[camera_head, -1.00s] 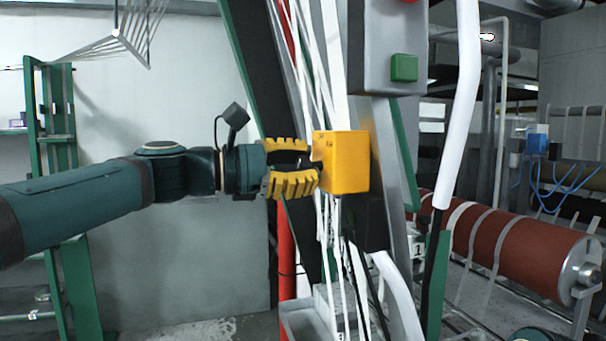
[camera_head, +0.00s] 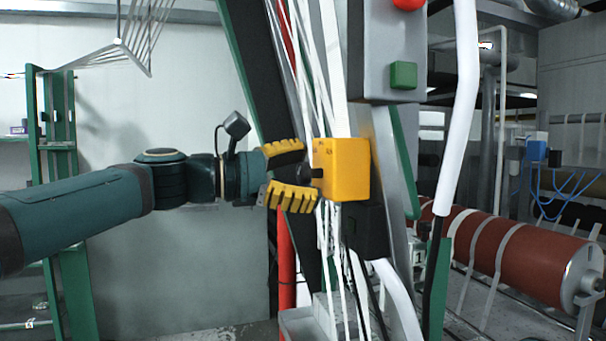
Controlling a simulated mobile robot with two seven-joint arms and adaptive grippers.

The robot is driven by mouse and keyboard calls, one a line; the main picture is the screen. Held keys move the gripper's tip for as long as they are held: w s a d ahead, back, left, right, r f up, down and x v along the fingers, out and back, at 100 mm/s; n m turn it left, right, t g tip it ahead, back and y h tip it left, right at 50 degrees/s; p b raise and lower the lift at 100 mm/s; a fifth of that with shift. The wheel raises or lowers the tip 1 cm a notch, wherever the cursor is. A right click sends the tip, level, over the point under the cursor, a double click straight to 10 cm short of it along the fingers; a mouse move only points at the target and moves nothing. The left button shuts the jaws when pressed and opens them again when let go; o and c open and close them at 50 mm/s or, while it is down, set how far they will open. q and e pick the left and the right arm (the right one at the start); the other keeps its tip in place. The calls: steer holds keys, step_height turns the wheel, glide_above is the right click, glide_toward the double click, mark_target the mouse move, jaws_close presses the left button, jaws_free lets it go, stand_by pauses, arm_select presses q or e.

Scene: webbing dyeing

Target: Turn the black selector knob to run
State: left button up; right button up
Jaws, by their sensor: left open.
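The yellow switch box (camera_head: 342,169) is fixed on the machine's upright in the middle of the view. The black selector knob (camera_head: 305,173) sticks out of its left face. My left gripper (camera_head: 304,175) has yellow ridged fingers spread wide, one above and one below the knob. The fingers are apart from each other, and I cannot tell whether either touches the box. The knob's pointer and the run mark are too small to make out. My right gripper is not in view.
A grey control box with a green button (camera_head: 403,75) and a red button (camera_head: 408,3) hangs above the yellow box. White webbing strands (camera_head: 309,60) run down close behind the fingers. A red roller (camera_head: 520,255) lies at the right.

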arm_select(q)
steer(key=v, duration=1.2)
